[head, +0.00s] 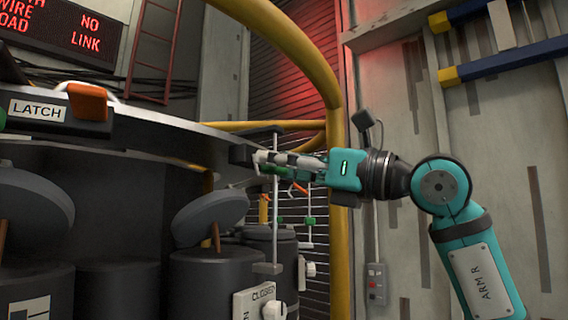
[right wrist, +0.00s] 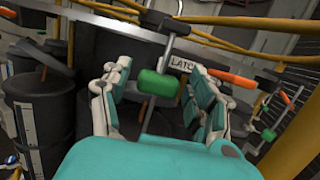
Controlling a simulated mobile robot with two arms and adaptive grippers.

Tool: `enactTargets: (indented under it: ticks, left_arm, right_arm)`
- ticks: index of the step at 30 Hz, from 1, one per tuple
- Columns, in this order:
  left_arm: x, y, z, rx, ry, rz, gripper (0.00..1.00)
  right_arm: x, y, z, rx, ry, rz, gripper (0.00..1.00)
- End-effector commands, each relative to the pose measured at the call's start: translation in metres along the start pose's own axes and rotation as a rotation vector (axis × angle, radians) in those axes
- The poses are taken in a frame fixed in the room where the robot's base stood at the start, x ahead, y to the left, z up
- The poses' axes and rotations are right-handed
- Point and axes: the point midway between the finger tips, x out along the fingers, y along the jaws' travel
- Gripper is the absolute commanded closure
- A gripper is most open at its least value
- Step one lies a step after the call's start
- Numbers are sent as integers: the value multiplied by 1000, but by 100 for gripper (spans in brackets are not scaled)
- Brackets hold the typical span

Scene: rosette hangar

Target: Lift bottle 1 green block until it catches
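A green block (head: 276,170) sits on an upright metal rod (head: 276,215) in the head view; no bottle number is readable on it. In the right wrist view the green block (right wrist: 158,84) hangs between the two fingers of my right gripper (right wrist: 158,92). The fingers are apart, with a gap at the left of the block and a narrower one at its right. In the head view my right gripper (head: 268,160) reaches in from the right at the rod, its fingers partly covering the block. My left gripper is not in view.
A LATCH plate (head: 37,110) and orange handle (head: 88,101) sit on the curved rim. Dark drums (head: 205,285) with tilted lids (head: 210,215) stand below. A yellow rail (head: 337,230) rises close behind my right gripper. Another green block (head: 310,220) hangs farther back.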

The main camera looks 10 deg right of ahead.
Motion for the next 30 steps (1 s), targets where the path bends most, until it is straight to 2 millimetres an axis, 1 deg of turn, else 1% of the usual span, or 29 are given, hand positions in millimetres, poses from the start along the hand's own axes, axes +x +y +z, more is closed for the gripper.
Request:
enactTargets:
  ticks: [7, 10, 30]
  left_arm:
    - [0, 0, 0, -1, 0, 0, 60]
    - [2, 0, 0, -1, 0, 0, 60]
    - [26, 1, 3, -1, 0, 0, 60]
  right_arm:
    - [0, 0, -1, 1, 2, 0, 35]
    - [-3, 0, -2, 1, 2, 0, 35]
    - [-56, 0, -2, 0, 2, -1, 35]
